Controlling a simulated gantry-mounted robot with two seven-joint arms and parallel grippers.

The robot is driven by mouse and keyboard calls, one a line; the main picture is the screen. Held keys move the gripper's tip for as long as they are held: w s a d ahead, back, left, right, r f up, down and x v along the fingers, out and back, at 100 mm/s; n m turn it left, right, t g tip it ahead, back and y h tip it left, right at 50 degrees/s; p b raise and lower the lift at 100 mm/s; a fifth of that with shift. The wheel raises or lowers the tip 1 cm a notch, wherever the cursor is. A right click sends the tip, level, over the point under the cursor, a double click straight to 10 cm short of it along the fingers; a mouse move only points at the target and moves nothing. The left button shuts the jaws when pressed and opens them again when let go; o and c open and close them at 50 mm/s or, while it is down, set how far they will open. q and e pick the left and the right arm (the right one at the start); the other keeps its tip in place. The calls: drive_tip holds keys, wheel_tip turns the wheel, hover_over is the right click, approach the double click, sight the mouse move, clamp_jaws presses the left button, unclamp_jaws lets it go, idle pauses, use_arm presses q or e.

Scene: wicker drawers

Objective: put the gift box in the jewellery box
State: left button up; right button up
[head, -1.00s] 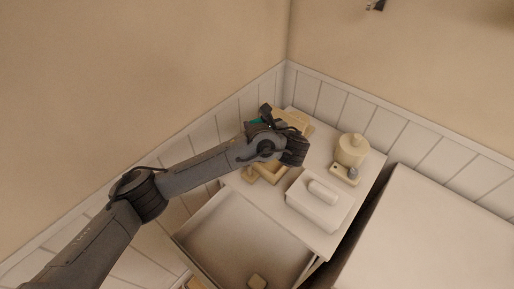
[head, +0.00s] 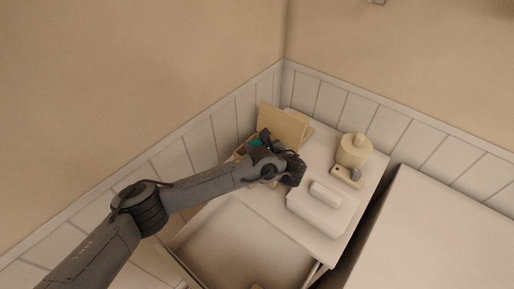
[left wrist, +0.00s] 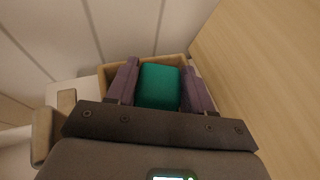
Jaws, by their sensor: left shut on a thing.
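The gift box is a teal block (left wrist: 159,86) held between the two purple-grey fingers of my left gripper (left wrist: 160,88) in the left wrist view. In the head view a bit of its teal (head: 256,143) shows beside my left gripper (head: 259,143), which is shut on it. The jewellery box (left wrist: 179,60) is an open wooden box; its rim shows around the gift box in the left wrist view. Its tilted wooden lid (head: 283,124) stands behind the gripper in the head view. Whether the gift box touches the bottom is hidden. My right gripper is not in view.
The white drawer unit's top (head: 322,145) holds a lidded white box (head: 318,207), a cream round jar (head: 353,151) and a small tray (head: 345,176). An open drawer (head: 240,245) juts out in front. Panelled walls meet behind; a white surface (head: 430,240) stands right.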

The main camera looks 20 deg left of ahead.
use_arm(q)
drive_tip(key=shift+s+f, duration=0.1)
drive_tip(key=shift+f, duration=0.25)
drive_tip(key=shift+f, duration=0.55)
drive_tip(key=o, duration=0.7)
drive_tip(key=shift+o, duration=0.2)
